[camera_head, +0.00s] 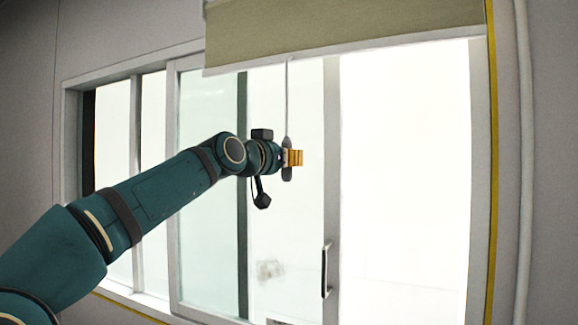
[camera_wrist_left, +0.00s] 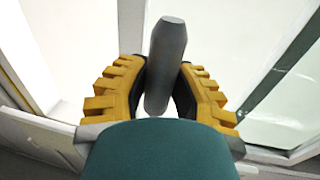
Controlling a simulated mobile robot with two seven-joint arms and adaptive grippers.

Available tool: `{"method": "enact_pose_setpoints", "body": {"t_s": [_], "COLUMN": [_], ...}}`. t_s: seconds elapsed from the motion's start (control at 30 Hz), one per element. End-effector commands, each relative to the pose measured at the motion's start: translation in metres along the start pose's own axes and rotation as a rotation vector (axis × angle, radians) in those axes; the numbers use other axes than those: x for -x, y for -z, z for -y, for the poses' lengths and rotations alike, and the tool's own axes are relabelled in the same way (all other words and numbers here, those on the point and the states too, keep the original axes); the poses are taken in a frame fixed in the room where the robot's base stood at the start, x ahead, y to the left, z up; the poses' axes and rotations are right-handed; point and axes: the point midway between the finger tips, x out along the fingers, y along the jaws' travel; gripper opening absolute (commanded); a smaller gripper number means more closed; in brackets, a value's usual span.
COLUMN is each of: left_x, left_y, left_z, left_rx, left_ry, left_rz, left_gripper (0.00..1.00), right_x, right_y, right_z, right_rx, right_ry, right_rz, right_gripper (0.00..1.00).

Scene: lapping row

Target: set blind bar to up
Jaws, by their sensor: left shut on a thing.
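The olive-beige blind (camera_head: 345,28) hangs across the top of the window, with a pale bar along its lower edge. A thin cord hangs from it and ends in a grey pull handle (camera_head: 287,173). My left gripper (camera_head: 293,157) is at this handle in front of the glass. In the left wrist view the dark grey handle (camera_wrist_left: 166,65) stands between the yellow fingers of my left gripper (camera_wrist_left: 162,92), which are shut on it. The handle's upper end sticks out past the fingers. My right gripper is not in view.
The sliding window has grey frames (camera_head: 332,200) and bright panes. A window handle (camera_head: 326,271) is on the frame, lower right of my gripper. A white pipe (camera_head: 523,150) runs down the wall at right. The space right of my gripper looks free.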

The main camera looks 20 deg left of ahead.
Motion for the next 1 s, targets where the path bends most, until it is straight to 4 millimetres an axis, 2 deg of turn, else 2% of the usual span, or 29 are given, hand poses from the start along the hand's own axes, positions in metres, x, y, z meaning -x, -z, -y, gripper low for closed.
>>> {"method": "enact_pose_setpoints", "body": {"t_s": [0.33,0.37,0.43,0.47,0.8,1.0], "left_x": [0.001,0.001,0.001,0.001,0.002,0.020], "left_y": [0.002,0.002,0.001,0.001,0.001,0.001], "left_z": [0.000,0.000,0.000,0.000,0.000,0.002], "left_rx": [0.000,0.000,0.000,0.000,-0.001,-0.001], "left_ry": [0.000,0.000,0.000,0.000,0.001,0.004], "left_rz": [-0.001,-0.001,-0.001,-0.001,0.000,0.000], "left_gripper": [0.00,0.29,0.54,0.57,0.57,0.57], "right_x": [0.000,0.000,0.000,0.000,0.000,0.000], "right_y": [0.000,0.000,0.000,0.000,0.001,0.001], "right_z": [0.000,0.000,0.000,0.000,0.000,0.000], "right_rx": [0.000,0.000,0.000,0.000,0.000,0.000], "right_ry": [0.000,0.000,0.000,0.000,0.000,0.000], "right_rz": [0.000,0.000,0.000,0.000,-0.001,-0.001], "right_gripper": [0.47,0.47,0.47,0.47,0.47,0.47]}}
